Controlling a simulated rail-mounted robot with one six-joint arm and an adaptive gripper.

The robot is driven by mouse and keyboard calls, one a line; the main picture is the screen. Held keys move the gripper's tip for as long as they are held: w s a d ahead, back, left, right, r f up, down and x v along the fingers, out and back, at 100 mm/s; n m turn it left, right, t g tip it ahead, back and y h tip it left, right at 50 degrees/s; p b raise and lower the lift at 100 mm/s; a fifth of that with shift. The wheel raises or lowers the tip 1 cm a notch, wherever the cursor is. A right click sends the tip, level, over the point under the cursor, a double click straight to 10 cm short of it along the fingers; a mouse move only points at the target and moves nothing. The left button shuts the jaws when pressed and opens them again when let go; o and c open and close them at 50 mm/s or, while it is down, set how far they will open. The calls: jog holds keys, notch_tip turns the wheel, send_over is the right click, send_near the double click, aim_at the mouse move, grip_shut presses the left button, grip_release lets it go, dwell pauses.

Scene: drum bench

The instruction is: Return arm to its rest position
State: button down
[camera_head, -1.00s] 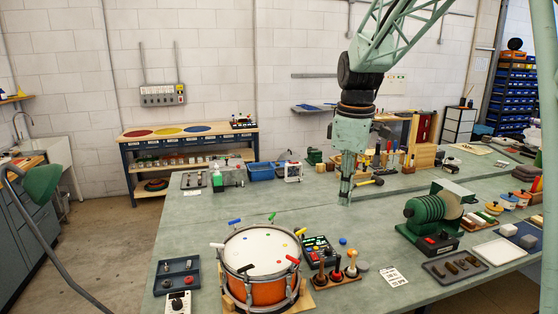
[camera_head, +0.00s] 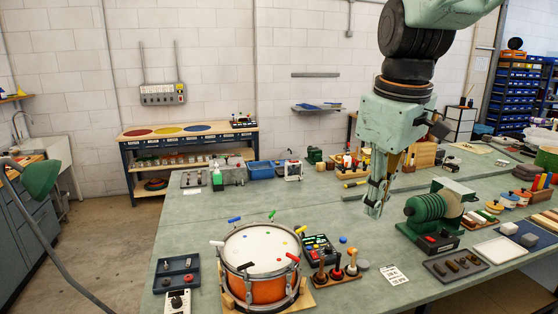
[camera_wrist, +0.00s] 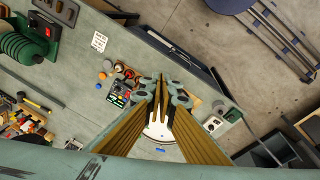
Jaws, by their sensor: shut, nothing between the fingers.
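My gripper (camera_head: 375,209) hangs over the green bench (camera_head: 330,211) in the head view, between the drum and the green grinder-like machine. Its fingers point down, are shut and hold nothing. In the wrist view its fingertips (camera_wrist: 160,82) meet in front of the drum's white head and hide part of it. The orange drum (camera_head: 268,290) with a white head stands upright on a wooden base at the bench's front, clear of my gripper. Colored tabs sit around its rim.
The green machine (camera_head: 440,218) stands close to the right of my gripper. Wooden-handled stamps (camera_head: 336,272) and a lit keypad (camera_head: 320,249) sit beside the drum. A white card (camera_head: 394,275) lies below my gripper. The bench left of my gripper is mostly clear.

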jog(key=s+f+m+t, duration=0.1)
jog(key=s+m, duration=0.3)
jog(key=s, duration=0.9)
jog(key=s+d+f+m+b, duration=0.1)
jog(key=s+f+m, duration=0.2)
jog(key=s, duration=1.1)
jog(key=shift+d+m+t, duration=0.15)
jog(key=shift+m+t, duration=0.25)
jog(key=shift+m, duration=0.2)
dwell(0.4)
